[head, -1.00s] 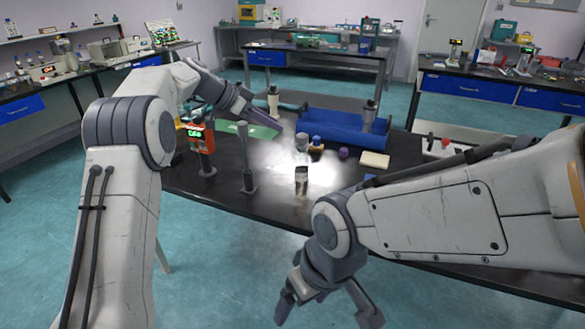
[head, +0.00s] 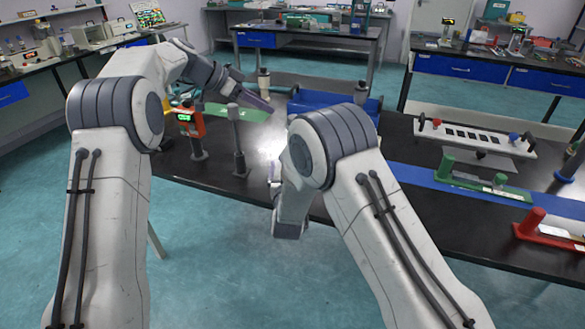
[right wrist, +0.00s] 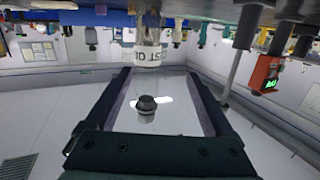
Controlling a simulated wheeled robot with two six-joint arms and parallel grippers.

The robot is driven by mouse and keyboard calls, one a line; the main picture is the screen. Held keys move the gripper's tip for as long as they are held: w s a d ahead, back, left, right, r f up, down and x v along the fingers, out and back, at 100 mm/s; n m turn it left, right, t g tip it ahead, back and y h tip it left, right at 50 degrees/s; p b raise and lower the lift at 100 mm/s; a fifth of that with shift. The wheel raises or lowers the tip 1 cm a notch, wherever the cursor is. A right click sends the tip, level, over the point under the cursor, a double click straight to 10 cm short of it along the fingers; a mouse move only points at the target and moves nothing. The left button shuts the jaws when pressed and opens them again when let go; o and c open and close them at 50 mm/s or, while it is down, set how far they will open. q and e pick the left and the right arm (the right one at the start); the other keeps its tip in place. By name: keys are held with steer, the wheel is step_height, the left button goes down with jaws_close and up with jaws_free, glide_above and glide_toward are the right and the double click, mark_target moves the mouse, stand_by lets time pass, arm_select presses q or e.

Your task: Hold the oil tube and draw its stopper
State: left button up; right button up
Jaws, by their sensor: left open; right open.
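In the right wrist view, which shows the bench upside down at the top, the clear oil tube (right wrist: 149,54) with a white, dark-lettered label is beyond the fingers. A small dark-topped piece (right wrist: 147,104), perhaps the stopper, shows between the fingers; whether it joins the tube is unclear. My right gripper (right wrist: 155,76) is open and appears to hold nothing. In the head view my right arm hides the tube and most of that gripper. My left gripper (head: 252,98) is open over the bench's left part, near a green mat (head: 238,112).
A grey post (head: 237,142) and an orange device with a green display (head: 190,125) stand at left. A blue holder (head: 310,101) is behind my right arm. A white rack (head: 475,137), green fixture (head: 487,184) and red fixture (head: 548,228) occupy the right.

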steer(key=w+d+t, duration=0.1)
steer(key=w+d, duration=0.1)
steer(key=w, duration=0.9)
steer(key=shift+f+h, duration=0.2)
steer(key=shift+h, duration=0.2)
